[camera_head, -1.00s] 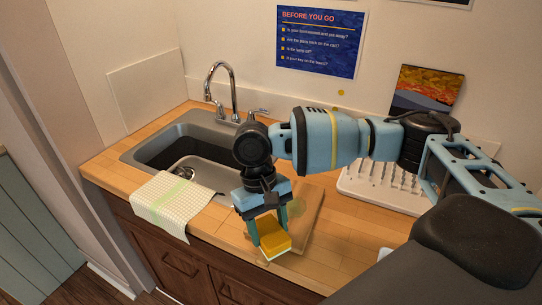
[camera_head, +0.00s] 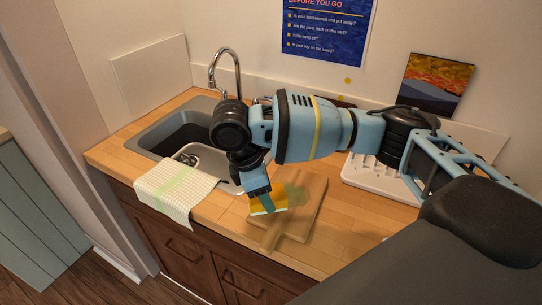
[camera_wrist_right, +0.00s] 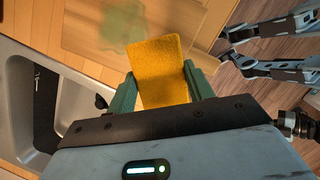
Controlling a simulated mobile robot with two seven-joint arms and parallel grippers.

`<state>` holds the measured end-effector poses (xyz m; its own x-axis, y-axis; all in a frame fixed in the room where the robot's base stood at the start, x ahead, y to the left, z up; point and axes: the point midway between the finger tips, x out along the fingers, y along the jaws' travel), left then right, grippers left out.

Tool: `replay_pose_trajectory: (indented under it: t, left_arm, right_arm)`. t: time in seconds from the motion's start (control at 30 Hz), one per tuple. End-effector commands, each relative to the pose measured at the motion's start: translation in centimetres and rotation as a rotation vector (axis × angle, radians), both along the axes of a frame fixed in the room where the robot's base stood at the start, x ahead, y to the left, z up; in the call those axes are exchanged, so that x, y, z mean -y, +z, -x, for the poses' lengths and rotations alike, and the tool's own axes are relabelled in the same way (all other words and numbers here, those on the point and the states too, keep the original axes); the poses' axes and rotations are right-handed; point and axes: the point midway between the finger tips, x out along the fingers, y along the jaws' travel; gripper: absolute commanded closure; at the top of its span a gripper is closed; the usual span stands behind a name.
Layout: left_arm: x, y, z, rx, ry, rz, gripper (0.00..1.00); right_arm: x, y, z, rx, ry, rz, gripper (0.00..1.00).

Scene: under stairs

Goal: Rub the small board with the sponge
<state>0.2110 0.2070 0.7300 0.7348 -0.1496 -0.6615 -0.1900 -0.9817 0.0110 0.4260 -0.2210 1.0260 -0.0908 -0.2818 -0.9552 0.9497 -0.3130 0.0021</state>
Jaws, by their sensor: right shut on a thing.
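The small wooden board (camera_head: 310,194) lies flat on the counter right of the sink, its handle (camera_head: 270,238) toward the front edge. A green stain (camera_head: 296,194) marks its face and also shows in the right wrist view (camera_wrist_right: 122,24). My right gripper (camera_head: 264,200) is shut on the yellow sponge (camera_head: 275,203), which has a pale lower layer. In the right wrist view, the sponge (camera_wrist_right: 158,70) sits between the green fingers. The sponge is over the board's left part, beside the stain. I cannot tell whether it touches the wood. My left gripper is not in view.
The sink (camera_head: 160,135) with its faucet (camera_head: 225,70) is left of the board. A checked cloth (camera_head: 175,190) hangs over the counter's front edge. A white drying rack (camera_head: 380,180) stands behind and right, partly behind my right arm. Counter right of the board is clear.

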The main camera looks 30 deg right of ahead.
Motion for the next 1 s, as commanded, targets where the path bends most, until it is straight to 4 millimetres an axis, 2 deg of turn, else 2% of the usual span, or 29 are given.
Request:
replay_pose_trajectory:
  t: [0.3,0.7,1.0]
  left_arm:
    - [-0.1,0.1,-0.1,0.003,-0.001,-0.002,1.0]
    - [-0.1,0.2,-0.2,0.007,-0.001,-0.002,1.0]
    - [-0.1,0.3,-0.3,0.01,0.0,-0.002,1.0]
  right_arm:
    - [1.1,1.1,-2.1,0.0,0.579,0.0,0.66]
    - [3.2,2.6,-4.4,0.001,1.252,-0.001,0.66]
    - [4.5,3.6,-5.6,-0.001,1.6,0.0,0.66]
